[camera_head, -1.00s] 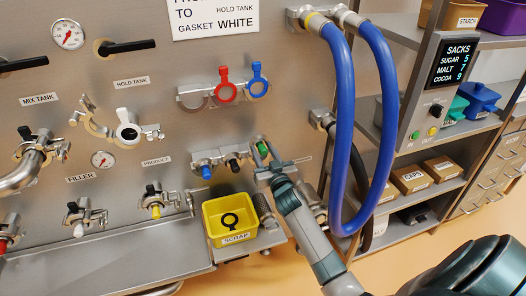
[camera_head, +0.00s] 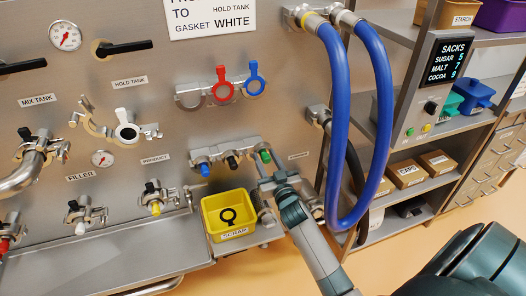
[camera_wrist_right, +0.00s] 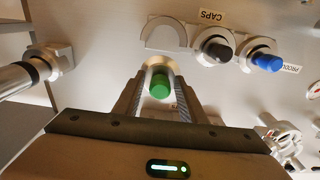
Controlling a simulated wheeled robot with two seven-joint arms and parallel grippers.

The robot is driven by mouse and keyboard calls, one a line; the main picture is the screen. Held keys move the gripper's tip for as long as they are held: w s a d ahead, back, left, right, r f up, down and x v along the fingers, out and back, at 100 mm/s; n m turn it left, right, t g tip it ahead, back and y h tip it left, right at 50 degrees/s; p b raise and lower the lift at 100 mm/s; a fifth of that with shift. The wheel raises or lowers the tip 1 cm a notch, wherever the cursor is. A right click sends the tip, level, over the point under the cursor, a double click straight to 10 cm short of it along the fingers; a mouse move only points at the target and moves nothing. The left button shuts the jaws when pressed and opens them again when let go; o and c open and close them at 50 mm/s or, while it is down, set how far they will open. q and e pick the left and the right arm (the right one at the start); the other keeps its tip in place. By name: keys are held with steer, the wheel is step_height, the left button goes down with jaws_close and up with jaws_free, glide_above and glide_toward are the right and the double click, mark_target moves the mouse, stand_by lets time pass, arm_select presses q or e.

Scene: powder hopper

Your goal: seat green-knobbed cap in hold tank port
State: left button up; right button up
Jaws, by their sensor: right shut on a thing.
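The green-knobbed cap (camera_head: 266,156) is in my right gripper (camera_head: 266,178), just in front of the right end of the caps rack. In the right wrist view the green knob (camera_wrist_right: 160,88) sits between the two fingers, and an empty rack slot (camera_wrist_right: 165,37) shows beyond it. The cap's far face is hidden. The hold tank port (camera_head: 127,132), under the HOLD TANK label, shows a white ring around a dark centre, with metal clamp parts (camera_head: 95,122) beside it. My left gripper is not in view.
Blue (camera_head: 205,169) and black (camera_head: 232,160) caps sit in the rack. Red (camera_head: 222,85) and blue (camera_head: 254,78) ringed gaskets hang above. A yellow scrap bin (camera_head: 229,215) stands below, holding a black ring. Large blue hoses (camera_head: 381,110) loop at right, near my right arm.

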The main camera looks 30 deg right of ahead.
mark_target(267, 161)
steer(key=shift+p+v, duration=0.45)
steer(key=shift+v, duration=1.15)
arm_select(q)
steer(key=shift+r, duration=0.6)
arm_select(e)
steer(key=shift+r, duration=0.1)
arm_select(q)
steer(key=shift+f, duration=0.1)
arm_select(e)
steer(key=shift+a, duration=0.1)
